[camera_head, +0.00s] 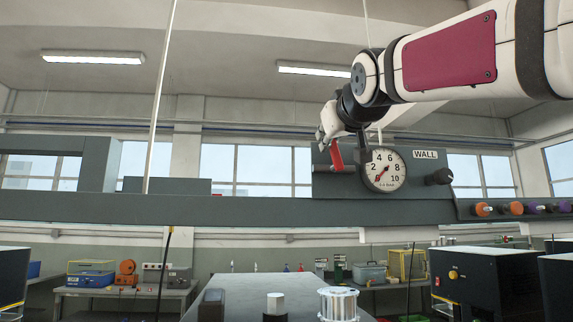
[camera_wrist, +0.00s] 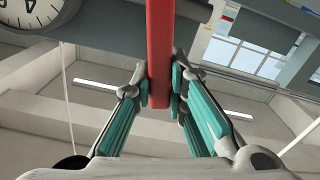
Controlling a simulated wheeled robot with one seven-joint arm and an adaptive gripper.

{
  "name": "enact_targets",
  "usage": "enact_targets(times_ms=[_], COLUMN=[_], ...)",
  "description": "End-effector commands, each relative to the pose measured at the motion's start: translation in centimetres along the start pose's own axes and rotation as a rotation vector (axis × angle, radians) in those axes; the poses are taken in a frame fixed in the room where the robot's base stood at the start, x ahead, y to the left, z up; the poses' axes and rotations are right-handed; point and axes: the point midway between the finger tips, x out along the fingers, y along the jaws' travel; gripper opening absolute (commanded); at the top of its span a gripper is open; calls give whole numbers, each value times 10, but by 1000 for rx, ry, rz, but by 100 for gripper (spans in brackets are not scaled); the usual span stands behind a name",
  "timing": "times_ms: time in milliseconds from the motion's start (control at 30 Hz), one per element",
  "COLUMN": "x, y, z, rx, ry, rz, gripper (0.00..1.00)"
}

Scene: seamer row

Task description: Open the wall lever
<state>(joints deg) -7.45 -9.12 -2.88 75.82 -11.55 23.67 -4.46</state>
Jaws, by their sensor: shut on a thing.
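The wall lever (camera_head: 337,155) is a red bar on the grey panel, left of the round gauge (camera_head: 384,171) and the WALL label (camera_head: 425,155). In the wrist view the red lever (camera_wrist: 160,50) runs down from the top edge to between the fingers. My gripper (camera_wrist: 161,95) is shut on the lever near its end, with a teal-padded finger on each side. In the head view my gripper (camera_head: 331,138) is at the lever, its fingers partly hidden. The gauge needle points low, near 2 or below.
A black knob (camera_head: 439,177) sticks out right of the gauge. Orange and purple knobs (camera_head: 515,208) line the grey beam (camera_head: 250,210) at right. A metal spool (camera_head: 338,303) and a cylinder (camera_head: 275,305) stand below on the bench. A thin pole (camera_head: 160,95) rises at left.

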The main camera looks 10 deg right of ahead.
Motion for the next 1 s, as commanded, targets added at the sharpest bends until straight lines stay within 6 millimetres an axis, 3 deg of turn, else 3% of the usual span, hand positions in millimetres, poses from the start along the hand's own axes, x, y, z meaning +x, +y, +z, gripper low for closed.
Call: enact_targets(times_ms=[1000], x=[0], y=[-50], z=[25], rx=[-929], ry=[-1], rz=[-2], gripper=[0])
